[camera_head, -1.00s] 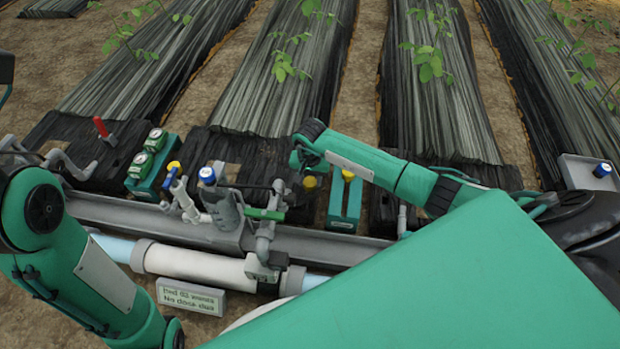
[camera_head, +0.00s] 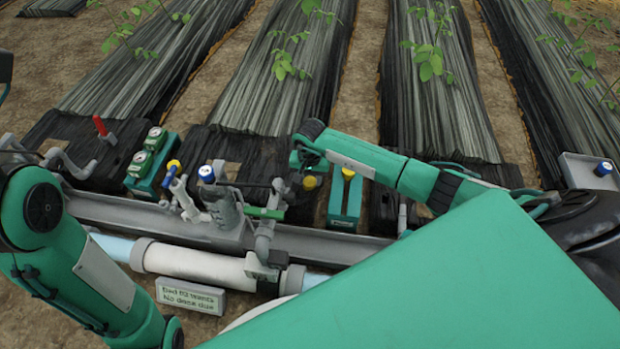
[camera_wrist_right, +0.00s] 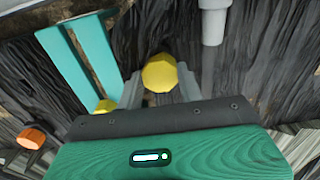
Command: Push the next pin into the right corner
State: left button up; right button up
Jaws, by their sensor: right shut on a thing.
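My right gripper (camera_head: 304,180) reaches down over the dark film near the rail. The dark film (camera_head: 265,150) lies beneath and behind the gripper. My left gripper is out of view.
A grey rail (camera_head: 330,242) and white pipe (camera_head: 190,262) run across the front. A grey tray (camera_head: 580,170) is at far right. Bare soil lies between beds.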

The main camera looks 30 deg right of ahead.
jog(key=shift+f, duration=0.35)
jog(key=o, duration=1)
jog(key=shift+r+p, duration=2.8)
jog(key=shift+r, duration=1.2)
